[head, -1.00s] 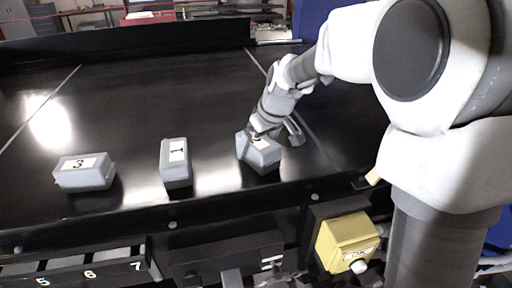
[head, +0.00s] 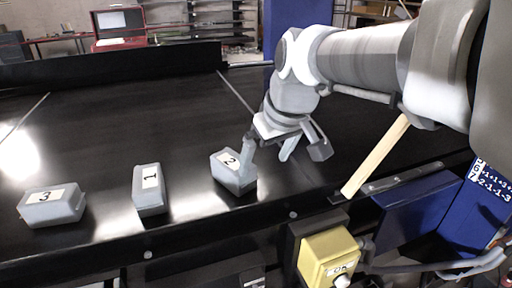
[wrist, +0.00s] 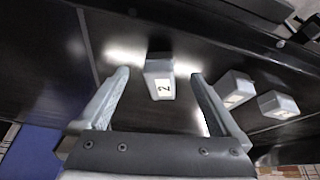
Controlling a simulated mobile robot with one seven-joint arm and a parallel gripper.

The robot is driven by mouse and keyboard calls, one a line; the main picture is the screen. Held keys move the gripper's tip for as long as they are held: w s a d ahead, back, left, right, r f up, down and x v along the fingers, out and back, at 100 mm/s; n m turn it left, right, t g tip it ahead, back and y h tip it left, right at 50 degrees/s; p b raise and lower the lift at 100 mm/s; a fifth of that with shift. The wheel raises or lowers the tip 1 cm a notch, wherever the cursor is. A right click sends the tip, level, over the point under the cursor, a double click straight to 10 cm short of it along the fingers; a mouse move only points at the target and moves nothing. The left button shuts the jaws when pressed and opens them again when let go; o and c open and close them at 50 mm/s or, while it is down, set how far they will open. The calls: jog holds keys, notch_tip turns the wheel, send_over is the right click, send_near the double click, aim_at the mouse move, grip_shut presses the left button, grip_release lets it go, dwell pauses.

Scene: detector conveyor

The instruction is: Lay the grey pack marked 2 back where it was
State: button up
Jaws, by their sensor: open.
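The grey pack marked 2 (head: 233,172) lies on the black belt, label up, at the right end of the row of packs. It also shows in the wrist view (wrist: 159,66), ahead of and between my two fingers. My gripper (head: 268,150) is open and empty, just above and to the right of the pack in the head view. One finger overlaps the pack's upper right edge there, and I cannot tell whether it touches. In the wrist view my gripper (wrist: 159,80) shows wide space on both sides of the pack.
Grey packs marked 1 (head: 149,190) and 3 (head: 52,206) lie to the left on the belt (head: 130,120). A yellow box (head: 327,254) sits below the belt's front edge. A dark rail (head: 110,66) runs along the back. The belt behind the packs is clear.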

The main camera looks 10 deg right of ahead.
jog(key=s+d+f+m, duration=0.2)
jog(key=s, duration=0.5)
jog(key=s+d+f+m+h, duration=0.1)
jog(key=s+d+f+m, duration=0.1)
jog(key=s, duration=0.5)
jog(key=shift+s+d+f+t+h, duration=0.3)
jog(key=shift+s+d+f+t, duration=0.05)
jog(key=shift+d+f+t, duration=0.1)
jog(key=shift+c, duration=0.2)
